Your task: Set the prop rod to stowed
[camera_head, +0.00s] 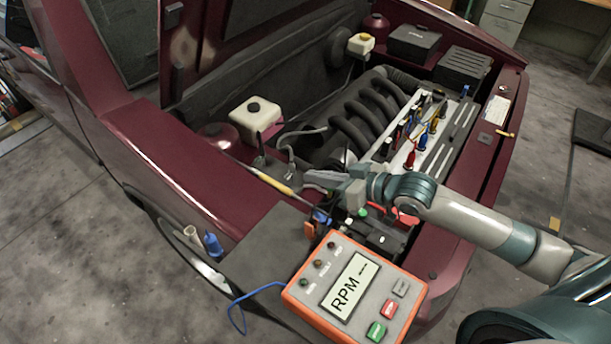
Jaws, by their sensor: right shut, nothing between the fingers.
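A thin rod with a yellow-orange grip (277,185), which looks like the prop rod, lies low and slanting along the near left edge of the engine bay. Its thin end runs up and left toward the fender, and its lower end is near my right gripper. My right gripper (313,181) comes in from the right, over the near left corner of the bay. Its fingers are shut with nothing between them, just right of the yellow grip. I cannot tell whether they touch the rod. My left gripper is out of view.
An orange RPM meter (350,290) stands close in front, with a blue cable at its left. A white reservoir (255,114), black intake pipes (362,118) and coloured leads on the engine (425,130) crowd the bay. The maroon left fender (190,165) is mostly clear.

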